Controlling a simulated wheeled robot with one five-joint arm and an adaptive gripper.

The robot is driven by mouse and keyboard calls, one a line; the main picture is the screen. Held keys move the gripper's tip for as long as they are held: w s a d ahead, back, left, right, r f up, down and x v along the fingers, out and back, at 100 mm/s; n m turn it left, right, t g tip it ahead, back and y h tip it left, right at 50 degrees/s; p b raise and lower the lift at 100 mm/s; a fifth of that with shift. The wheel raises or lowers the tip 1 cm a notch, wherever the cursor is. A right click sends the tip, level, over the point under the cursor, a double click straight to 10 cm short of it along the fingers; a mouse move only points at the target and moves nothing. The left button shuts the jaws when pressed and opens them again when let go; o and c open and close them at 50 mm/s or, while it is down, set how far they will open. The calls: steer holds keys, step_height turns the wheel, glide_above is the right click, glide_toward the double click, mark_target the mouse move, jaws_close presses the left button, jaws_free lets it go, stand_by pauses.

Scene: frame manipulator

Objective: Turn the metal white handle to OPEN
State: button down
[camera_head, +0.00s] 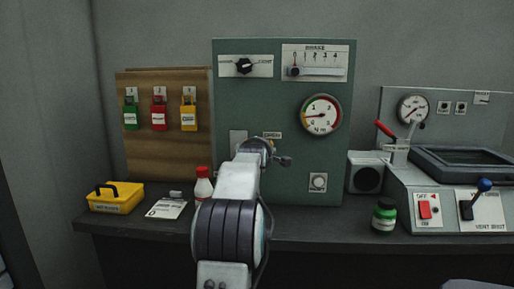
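A green control panel (285,100) stands upright at the back of the bench. My own arm rises from the bottom middle and covers part of the panel's lower half. A small label (271,135) shows just above the arm's end, too small to read. A light plate (238,139) on the panel shows just left of it. I cannot make out a white metal handle; it may be hidden behind my arm. My gripper (284,161) seems to be the small dark shape at the arm's end, in front of the panel. Its fingers are too small and covered to judge.
A dial (321,115) and a slider (314,71) sit on the panel. A red-capped bottle (203,185) stands close left of my arm. A green jar (384,215) and a machine with levers (445,185) are right. A yellow box (116,198) is left.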

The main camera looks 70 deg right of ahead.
steer(key=shift+s+r, duration=0.1)
steer(key=c, duration=0.9)
jaws_free()
steer(key=shift+v, duration=6)
